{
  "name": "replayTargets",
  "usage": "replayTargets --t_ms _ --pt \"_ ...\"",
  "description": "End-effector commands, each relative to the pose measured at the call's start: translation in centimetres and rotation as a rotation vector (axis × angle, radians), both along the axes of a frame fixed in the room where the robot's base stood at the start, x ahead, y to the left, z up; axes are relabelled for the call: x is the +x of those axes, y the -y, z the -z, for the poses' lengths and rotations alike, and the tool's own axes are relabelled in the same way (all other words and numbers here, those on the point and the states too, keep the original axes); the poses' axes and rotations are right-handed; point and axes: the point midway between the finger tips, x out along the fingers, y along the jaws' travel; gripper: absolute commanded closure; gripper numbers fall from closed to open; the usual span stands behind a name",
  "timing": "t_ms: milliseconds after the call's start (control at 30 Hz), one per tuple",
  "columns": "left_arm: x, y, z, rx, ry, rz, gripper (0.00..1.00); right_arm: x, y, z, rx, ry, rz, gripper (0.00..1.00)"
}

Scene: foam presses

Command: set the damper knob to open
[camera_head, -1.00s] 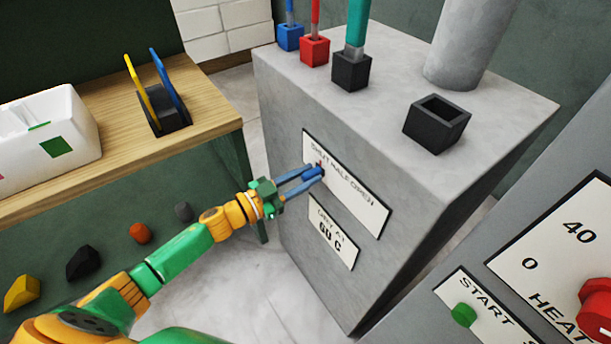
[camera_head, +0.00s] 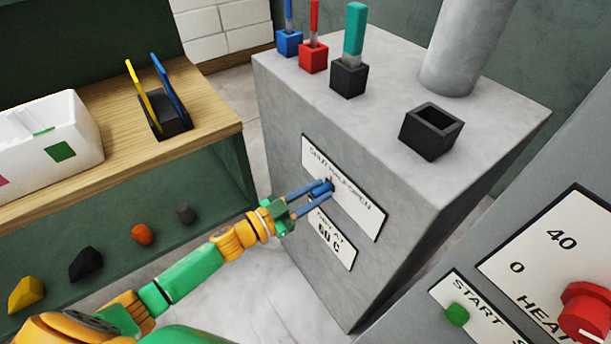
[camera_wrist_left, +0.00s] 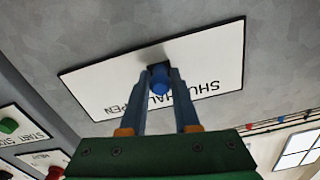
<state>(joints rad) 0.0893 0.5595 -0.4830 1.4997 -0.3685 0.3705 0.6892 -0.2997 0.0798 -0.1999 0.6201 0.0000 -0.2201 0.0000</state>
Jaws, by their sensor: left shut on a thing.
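The damper knob (camera_head: 327,187) is small and blue, on a white plate (camera_head: 370,222) lettered SHUT, HALF, OPEN on the front of the grey cabinet. My left gripper (camera_head: 325,188) is shut on it, with a blue finger on either side. In the left wrist view the blue knob (camera_wrist_left: 160,81) sits between my fingertips, near the HALF lettering, which the fingers partly cover. The OPEN lettering is to the left there and SHUT to the right. My right gripper is not in view.
A second plate reading 60 C (camera_head: 332,240) is just below. Blue, red and black holders with upright handles and an empty black socket (camera_head: 432,131) stand on the cabinet top. A control panel with a red knob (camera_head: 586,309) is at the right; a wooden bench (camera_head: 205,130) is at the left.

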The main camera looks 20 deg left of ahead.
Motion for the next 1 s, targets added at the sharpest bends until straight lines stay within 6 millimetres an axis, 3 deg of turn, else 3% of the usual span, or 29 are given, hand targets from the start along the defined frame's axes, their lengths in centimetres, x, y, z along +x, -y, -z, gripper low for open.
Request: replayTargets --t_ms 33,300,700,733,833,1000 --pt "-1.0 1.1 -0.4 -0.003 -0.012 0.001 1.0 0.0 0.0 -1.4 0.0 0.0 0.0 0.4" --pt "-4.6 5.7 0.1 0.002 -0.009 -0.003 1.0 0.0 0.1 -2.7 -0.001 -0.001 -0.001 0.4" --pt "-5.2 6.5 0.3 0.005 -0.008 -0.001 1.0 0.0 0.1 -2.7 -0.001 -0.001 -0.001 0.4" --pt "-5.2 6.5 0.3 0.005 -0.008 -0.001 0.68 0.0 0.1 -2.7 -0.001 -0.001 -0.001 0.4" --pt "-5.2 6.5 0.3 0.005 -0.008 -0.002 0.41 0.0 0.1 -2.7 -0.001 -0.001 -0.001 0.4" --pt "-5.2 6.4 0.1 0.003 -0.005 -0.002 0.41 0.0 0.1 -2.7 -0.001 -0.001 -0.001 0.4"
